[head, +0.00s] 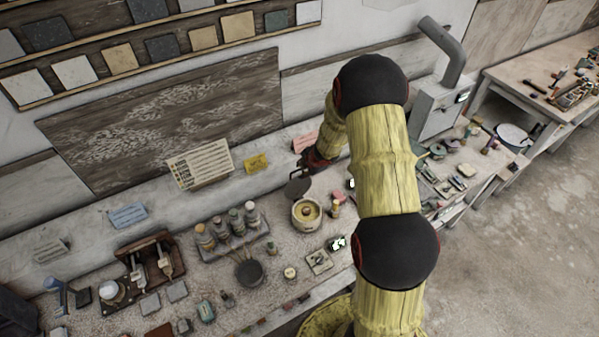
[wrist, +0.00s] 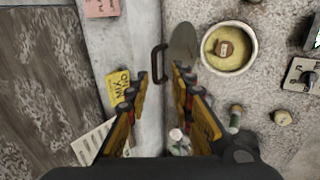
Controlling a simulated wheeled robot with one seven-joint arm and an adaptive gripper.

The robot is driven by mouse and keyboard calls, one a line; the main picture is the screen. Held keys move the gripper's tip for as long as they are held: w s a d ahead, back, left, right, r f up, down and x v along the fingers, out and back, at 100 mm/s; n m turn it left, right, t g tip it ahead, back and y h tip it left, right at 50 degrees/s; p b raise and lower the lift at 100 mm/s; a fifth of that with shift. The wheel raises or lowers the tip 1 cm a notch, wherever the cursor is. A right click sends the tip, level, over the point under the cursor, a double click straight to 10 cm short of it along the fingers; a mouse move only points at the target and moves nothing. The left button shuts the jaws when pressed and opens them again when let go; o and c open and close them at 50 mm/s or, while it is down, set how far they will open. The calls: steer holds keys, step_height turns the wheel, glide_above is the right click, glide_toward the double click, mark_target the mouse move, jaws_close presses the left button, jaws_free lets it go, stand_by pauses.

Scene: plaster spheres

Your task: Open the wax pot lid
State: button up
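The wax pot (head: 307,224) is a round cream pot on the bench, uncovered, with yellow wax inside; it also shows in the wrist view (wrist: 253,57). A small brownish block (wrist: 224,48) shows in the middle of the wax. The grey lid (head: 297,188) stands raised at the pot's wall side, and the wrist view shows it as a narrow grey oval (wrist: 185,45). Its dark brown handle (wrist: 157,64) lies at or just beyond the space between my fingertips. My gripper (wrist: 161,72) is open, its fingers apart. I cannot tell whether either finger touches the handle.
Several bottles (head: 228,226) stand in a tray left of the pot. A dark bowl (head: 250,272) sits in front of them. A yellow note (head: 256,163) is near the wall behind. A small switch box (head: 319,261) is in front of the pot. My arm hides part of the bench at right.

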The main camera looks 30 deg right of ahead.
steer(key=shift+v, duration=2.7)
steer(key=s+d+r+m+g+h+b, duration=0.2)
steer(key=s+d+m+b, duration=0.1)
steer(key=s+m, duration=0.45)
steer(key=s+d+r+m+g+h+b, duration=0.1)
steer(key=s+d+m+g+h+b, duration=0.15)
steer(key=s+m, duration=0.45)
steer(key=s+a+f+m+t+y+b, duration=0.1)
steer(key=s+a+m+t+y+b, duration=0.1)
steer(key=s+a+b, duration=0.7)
steer(key=s+a+f+m+t+y+b, duration=0.1)
steer(key=s+a+m+t+y+b, duration=0.1)
steer(key=s+a+b, duration=0.7)
steer(key=a+b, duration=0.6)
steer(key=shift+s+b, duration=0.15)
steer(key=shift+b, duration=0.25)
